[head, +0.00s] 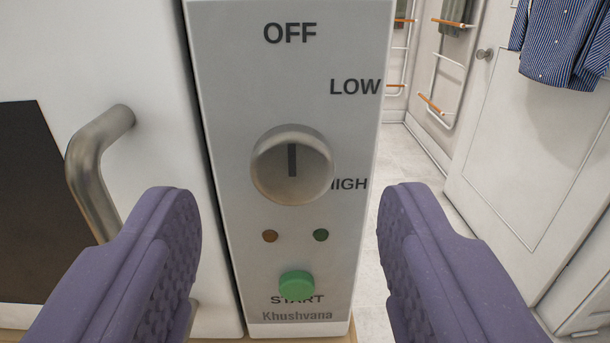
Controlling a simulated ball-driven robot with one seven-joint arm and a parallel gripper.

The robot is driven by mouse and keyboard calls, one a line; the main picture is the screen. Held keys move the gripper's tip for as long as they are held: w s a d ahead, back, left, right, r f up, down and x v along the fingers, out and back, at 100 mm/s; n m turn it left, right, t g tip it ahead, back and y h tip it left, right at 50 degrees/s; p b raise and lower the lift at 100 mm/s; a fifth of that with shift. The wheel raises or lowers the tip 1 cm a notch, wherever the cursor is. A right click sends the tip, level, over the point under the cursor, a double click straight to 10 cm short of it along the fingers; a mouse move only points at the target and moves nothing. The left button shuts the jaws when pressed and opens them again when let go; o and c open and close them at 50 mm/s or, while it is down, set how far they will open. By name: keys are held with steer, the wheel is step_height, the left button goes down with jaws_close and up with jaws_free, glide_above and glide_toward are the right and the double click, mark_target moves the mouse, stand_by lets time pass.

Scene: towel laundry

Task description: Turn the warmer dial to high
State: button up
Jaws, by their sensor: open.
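The warmer dial (293,165) is a round grey-white knob on the warmer's white control panel (225,95). Its dark pointer mark stands upright, toward the OFF label (290,33). The LOW label (355,87) is at the upper right of the dial. The HIGH label (350,184) is right of it, its first letter partly hidden by the knob. My gripper (292,215) is open and empty, with one purple finger at each side of the panel, lower in the picture than the dial. Neither finger touches the dial.
A metal handle (95,165) sticks out from the white door at left. At right are a towel rack (437,90), a door and a striped shirt (565,40).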

mark_target(294, 169)
steer(key=w, duration=0.4)
steer(key=shift+w+b, duration=0.35)
steer(key=shift+b, duration=0.05)
steer(key=c, duration=1)
